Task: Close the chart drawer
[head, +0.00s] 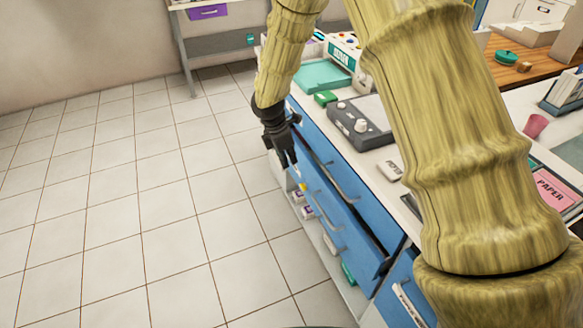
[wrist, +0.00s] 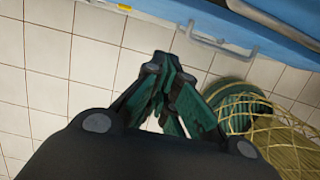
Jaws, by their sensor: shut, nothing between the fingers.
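A blue drawer front (head: 330,213) with a grey bar handle stands out from the cabinet in the head view, with a dark gap above it; it appears to be the chart drawer, partly open. Another blue front with a handle (head: 342,182) lies above it. My gripper (head: 291,163) is shut and empty, pointing down near the far left end of the drawer front. Contact cannot be told. In the wrist view, my gripper (wrist: 165,68) is over the floor, apart from a blue front with a grey handle (wrist: 222,44) at upper right. The drawer's inside is mostly hidden.
The counter holds a grey device (head: 360,122), a teal tray (head: 322,75) and a pink PAPER sheet (head: 553,190). Small items sit on a low white shelf (head: 325,238) below the drawer. The tiled floor (head: 150,210) left of the cabinet is clear.

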